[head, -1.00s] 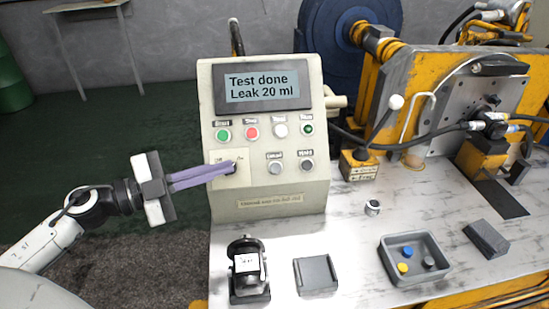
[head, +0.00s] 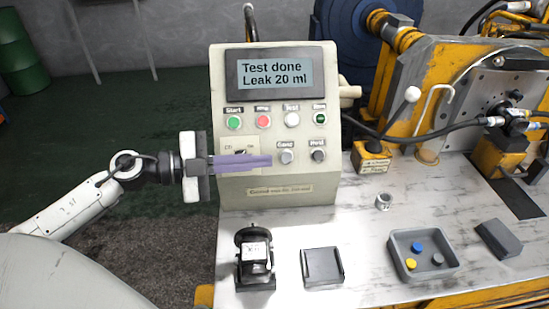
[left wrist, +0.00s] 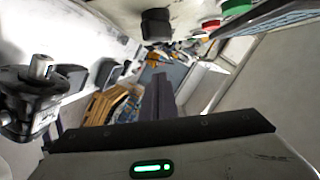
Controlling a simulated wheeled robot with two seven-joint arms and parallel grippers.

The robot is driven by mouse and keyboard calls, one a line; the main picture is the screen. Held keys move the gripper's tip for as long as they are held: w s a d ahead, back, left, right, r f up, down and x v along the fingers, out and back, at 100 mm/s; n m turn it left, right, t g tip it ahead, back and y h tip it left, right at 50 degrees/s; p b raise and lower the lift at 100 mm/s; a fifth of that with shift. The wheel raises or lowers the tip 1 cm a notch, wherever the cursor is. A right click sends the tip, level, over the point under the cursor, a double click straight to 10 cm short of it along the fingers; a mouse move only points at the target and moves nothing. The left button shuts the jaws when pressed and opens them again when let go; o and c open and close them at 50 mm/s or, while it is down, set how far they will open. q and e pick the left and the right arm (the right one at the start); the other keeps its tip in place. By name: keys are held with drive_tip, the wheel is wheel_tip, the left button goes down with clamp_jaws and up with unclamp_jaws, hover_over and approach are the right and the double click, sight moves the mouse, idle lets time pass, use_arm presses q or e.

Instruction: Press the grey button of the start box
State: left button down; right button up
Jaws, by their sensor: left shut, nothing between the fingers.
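The cream control box (head: 325,185) stands on the bench in the head view, and its screen reads "Test done, Leak 20 ml". A grey button (head: 287,157) sits in its lower row, with a darker button (head: 318,156) to its right. My left gripper (head: 270,160) is shut and empty, its purple-looking fingers pointing right across the panel front. Their tips are just left of and slightly below the grey button; I cannot tell whether they touch it. The shut fingers also show in the left wrist view (left wrist: 158,98). My right gripper is not in view.
The upper row has a green Start button (head: 233,122), a red button (head: 263,121), a white button (head: 292,119) and a green lamp. A selector switch is partly behind the fingers. A motor part (head: 255,262), a flat holder (head: 322,266) and a tray (head: 452,268) lie in front.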

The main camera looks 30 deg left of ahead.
sight(286, 157)
use_arm(q)
drive_tip(key=w+f+b, duration=0.1)
drive_tip(key=w+f, duration=0.2)
drive_tip(key=w, duration=0.2)
drive_tip(key=shift+w+d, duration=0.35)
drive_tip(key=shift+d, duration=0.1)
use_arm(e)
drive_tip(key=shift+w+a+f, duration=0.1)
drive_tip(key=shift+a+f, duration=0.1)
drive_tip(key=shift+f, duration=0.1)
use_arm(q)
drive_tip(key=shift+f, duration=0.1)
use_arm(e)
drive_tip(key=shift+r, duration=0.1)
